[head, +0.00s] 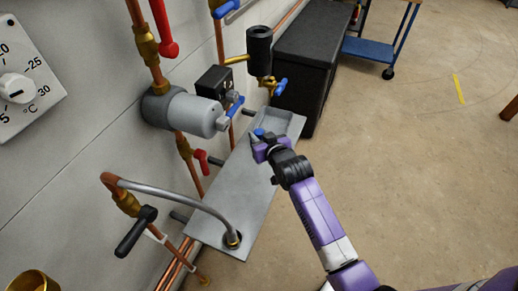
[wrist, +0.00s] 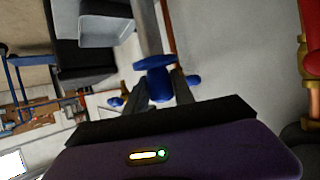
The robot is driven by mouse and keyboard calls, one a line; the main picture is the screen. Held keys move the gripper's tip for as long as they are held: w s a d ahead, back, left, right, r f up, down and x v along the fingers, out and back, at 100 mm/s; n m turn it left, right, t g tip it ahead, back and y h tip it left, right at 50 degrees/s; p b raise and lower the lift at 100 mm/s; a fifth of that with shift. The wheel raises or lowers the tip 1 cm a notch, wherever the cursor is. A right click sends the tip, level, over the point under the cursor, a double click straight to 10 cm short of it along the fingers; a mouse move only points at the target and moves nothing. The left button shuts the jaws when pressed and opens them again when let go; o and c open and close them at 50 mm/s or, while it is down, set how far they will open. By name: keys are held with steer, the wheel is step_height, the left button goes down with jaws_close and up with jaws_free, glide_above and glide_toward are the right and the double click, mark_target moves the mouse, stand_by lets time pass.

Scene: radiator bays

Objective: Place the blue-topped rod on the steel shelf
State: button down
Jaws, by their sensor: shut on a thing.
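The steel shelf (head: 222,205) is a long grey plate along the wall, with a shallow recess at its far end. My gripper (head: 261,141) shows over the far half of the shelf, near its right edge and just short of the recess. It is shut on the blue-topped rod (head: 259,132). In the wrist view the blue top (wrist: 155,63) shows between the dark fingers of my gripper (wrist: 161,90). In the head view the rod below the blue top is hidden, and I cannot tell whether it touches the shelf.
A bent metal hose (head: 190,200) rises from a brass fitting at the shelf's near end. A grey cylinder (head: 193,114), copper pipes and valves with red and blue handles line the wall. A black box (head: 310,55) stands beyond the shelf.

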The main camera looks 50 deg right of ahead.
steer(key=shift+f, duration=3.3)
steer(key=shift+f+b, duration=0.1)
steer(key=shift+b, duration=0.2)
steer(key=c, duration=1.1)
jaws_free()
steer(key=shift+f, duration=0.1)
steer(key=shift+o, duration=0.2)
